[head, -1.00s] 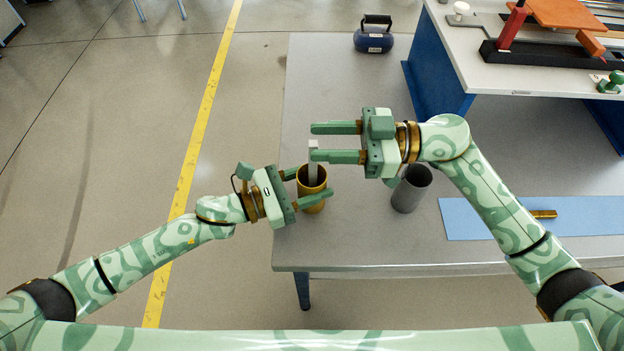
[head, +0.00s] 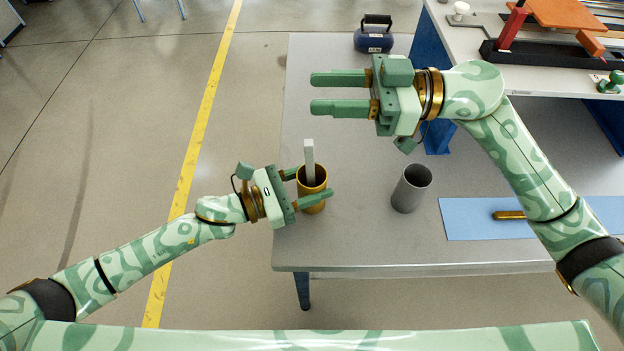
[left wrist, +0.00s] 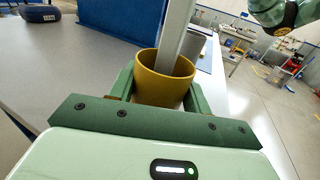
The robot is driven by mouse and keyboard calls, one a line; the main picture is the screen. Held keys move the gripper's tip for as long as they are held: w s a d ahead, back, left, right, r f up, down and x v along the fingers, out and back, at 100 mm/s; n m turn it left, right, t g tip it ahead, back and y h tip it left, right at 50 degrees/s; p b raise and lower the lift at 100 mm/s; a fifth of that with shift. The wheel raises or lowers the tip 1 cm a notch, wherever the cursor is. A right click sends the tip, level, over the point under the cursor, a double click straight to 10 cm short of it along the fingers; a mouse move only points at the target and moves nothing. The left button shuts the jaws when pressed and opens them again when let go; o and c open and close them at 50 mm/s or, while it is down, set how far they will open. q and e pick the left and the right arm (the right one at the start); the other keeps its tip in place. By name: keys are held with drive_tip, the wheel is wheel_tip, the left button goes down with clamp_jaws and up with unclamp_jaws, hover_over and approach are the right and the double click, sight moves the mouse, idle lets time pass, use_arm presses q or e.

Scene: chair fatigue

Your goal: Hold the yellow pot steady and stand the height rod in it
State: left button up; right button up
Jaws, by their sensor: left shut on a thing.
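The yellow pot (head: 312,181) stands at the left side of the grey table. My left gripper (head: 313,187) is shut on it, one finger on each side; the pot also shows between the fingers in the left wrist view (left wrist: 164,80). The height rod (head: 309,158), a light grey bar, stands inside the pot and sticks up above its rim, leaning slightly; it also shows in the left wrist view (left wrist: 175,35). Its lower end is hidden in the pot. My right gripper (head: 313,93) is open and empty, above the table beyond the pot and clear of the rod.
A grey cylinder (head: 411,190) stands right of the pot. A blue mat (head: 470,220) with a brass piece (head: 509,215) lies further right. A dark blue weight with a handle (head: 373,40) is at the back. A raised bench (head: 480,75) stands at the back right.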

use_arm(q)
drive_tip(key=o, duration=1.1)
